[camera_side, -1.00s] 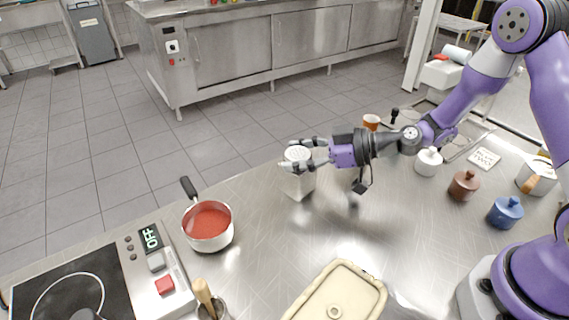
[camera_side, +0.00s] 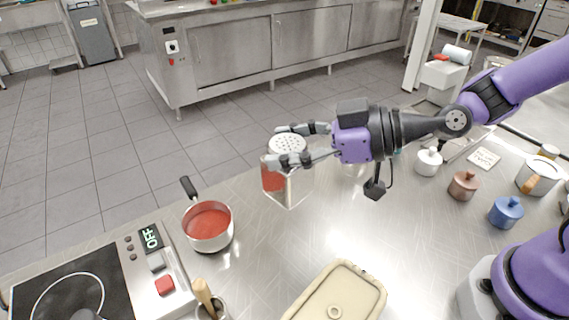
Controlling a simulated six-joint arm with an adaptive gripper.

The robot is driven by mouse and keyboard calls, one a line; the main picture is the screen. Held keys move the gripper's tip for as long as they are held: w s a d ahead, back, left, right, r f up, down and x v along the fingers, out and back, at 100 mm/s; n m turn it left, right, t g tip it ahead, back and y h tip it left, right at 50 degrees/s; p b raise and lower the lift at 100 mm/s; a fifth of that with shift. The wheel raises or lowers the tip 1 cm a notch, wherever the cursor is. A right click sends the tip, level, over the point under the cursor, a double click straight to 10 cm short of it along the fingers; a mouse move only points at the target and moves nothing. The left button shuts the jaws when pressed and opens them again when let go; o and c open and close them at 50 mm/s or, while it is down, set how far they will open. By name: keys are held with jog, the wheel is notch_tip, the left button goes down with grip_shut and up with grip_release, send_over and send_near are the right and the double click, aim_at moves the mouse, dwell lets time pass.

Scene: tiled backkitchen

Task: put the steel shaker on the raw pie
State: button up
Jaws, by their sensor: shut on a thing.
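The steel shaker (camera_side: 287,185) has a lid with many small holes and shiny sides, one showing a red reflection. My gripper (camera_side: 286,147) is shut on it near the lid, one finger on the far side and one on the near side. It holds the shaker roughly upright and raised above the counter. The raw pie (camera_side: 338,294) is a pale, rectangular crust with a raised rim and a small round mark in the middle. It lies on the counter at the bottom of the picture, its near end cut off, below and to the right of the shaker.
A saucepan of red sauce (camera_side: 208,222) stands left of the shaker, its handle pointing back. A hob (camera_side: 75,285) is at bottom left, with a wooden-handled tool (camera_side: 205,297) beside it. White (camera_side: 428,163), brown (camera_side: 463,186) and blue (camera_side: 506,212) lidded pots stand at right. Counter between is bare.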

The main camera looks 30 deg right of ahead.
jog(key=s+a+r+n+g+y, duration=0.1)
jog(key=s+a+n+g+y, duration=0.15)
jog(key=s+n+g, duration=0.3)
jog(key=s+a+r+n+g+y, duration=0.1)
jog(key=s+a+n+g+y, duration=0.1)
jog(key=s+a+n+g, duration=0.4)
jog(key=shift+g+h, duration=0.25)
jog(key=shift+g, duration=0.7)
jog(key=f, duration=0.2)
jog(key=s+d+f, duration=0.1)
jog(key=f, duration=0.4)
jog(key=shift+s+d+f, duration=0.25)
jog(key=shift+s+d, duration=0.05)
jog(key=shift+d, duration=0.05)
jog(key=shift+f, duration=0.15)
jog(key=o, duration=1.3)
jog(key=shift+f, duration=0.15)
jog(key=shift+c, duration=0.2)
